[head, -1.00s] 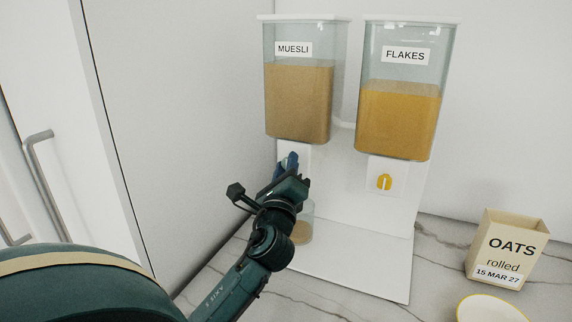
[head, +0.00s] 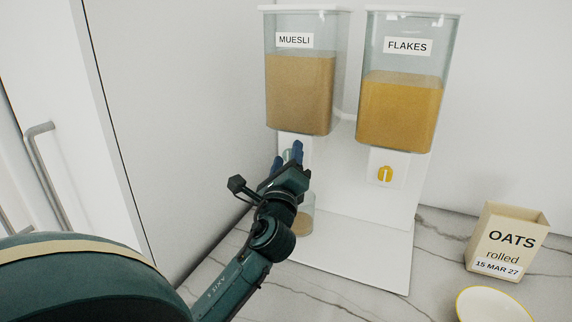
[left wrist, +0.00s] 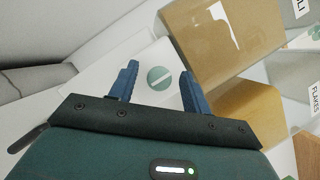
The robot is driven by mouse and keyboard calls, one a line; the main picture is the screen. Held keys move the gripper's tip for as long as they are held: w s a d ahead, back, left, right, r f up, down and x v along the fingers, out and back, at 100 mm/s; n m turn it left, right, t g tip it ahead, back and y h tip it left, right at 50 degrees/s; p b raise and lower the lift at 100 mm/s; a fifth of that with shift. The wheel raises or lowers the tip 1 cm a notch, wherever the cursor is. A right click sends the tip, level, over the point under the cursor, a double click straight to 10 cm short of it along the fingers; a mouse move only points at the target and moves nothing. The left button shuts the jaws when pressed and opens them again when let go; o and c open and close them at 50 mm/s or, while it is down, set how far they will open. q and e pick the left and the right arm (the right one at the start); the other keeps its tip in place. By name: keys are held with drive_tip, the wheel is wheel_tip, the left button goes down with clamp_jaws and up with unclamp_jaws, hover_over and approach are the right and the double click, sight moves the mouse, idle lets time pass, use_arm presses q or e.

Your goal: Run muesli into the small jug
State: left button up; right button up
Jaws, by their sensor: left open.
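The MUESLI hopper (head: 298,95) is the left one of two on a white dispenser. Its round green knob (left wrist: 159,78) has a pale slot, which lies tilted in the left wrist view. My left gripper (head: 288,152) is open in front of the knob, its blue fingers on either side of it in the picture. I cannot tell whether they touch it. A small clear jug (head: 306,216) stands on the dispenser base below, with brown content in its lower part. My arm hides its left side. My right gripper is not in view.
The FLAKES hopper (head: 399,110) with a yellow knob (head: 385,174) is to the right. An OATS box (head: 505,244) and a yellow-rimmed bowl (head: 490,305) stand on the marble counter at right. A wall closes off the left side. The right front of the base is clear.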

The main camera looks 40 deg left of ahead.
use_arm(q)
drive_tip(key=shift+s+d+f, duration=0.15)
drive_tip(key=shift+s+f, duration=0.05)
drive_tip(key=b+v, duration=0.3)
drive_tip(key=v, duration=0.9)
drive_tip(key=shift+s+b, duration=0.25)
drive_tip(key=shift+b, duration=0.05)
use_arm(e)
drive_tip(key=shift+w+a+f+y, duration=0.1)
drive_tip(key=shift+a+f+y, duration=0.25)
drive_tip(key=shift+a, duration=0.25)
use_arm(q)
drive_tip(key=shift+d, duration=0.15)
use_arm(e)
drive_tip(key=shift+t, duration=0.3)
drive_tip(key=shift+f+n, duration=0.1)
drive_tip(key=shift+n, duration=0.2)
